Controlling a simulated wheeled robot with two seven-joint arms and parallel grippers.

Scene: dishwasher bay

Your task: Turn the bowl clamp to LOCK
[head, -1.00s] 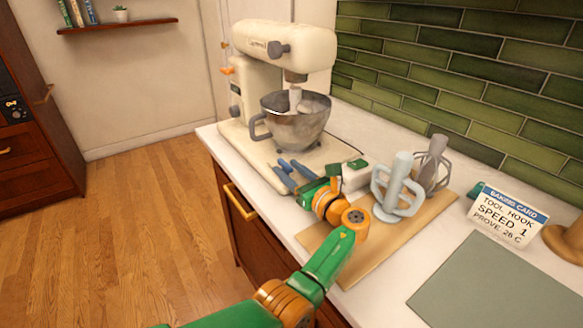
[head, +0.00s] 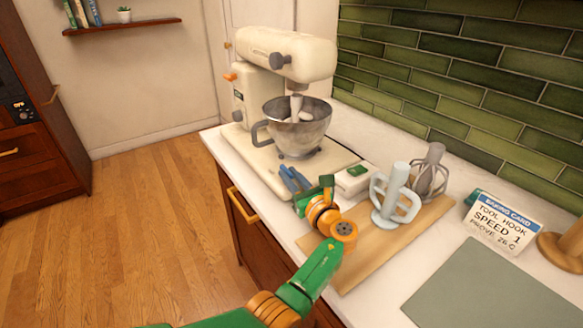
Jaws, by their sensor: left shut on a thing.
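The cream stand mixer (head: 285,53) stands on the counter with its steel bowl (head: 297,130) on its base. A pale tool hangs from the mixer head into the bowl. My left gripper (head: 290,178), with blue fingers, is at the front edge of the mixer's base, in front of the bowl. Its fingers are close together and shut on a small part there, which I take to be the bowl clamp. The fingers hide the clamp, so its position and any LOCK mark cannot be read. My right gripper is out of view.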

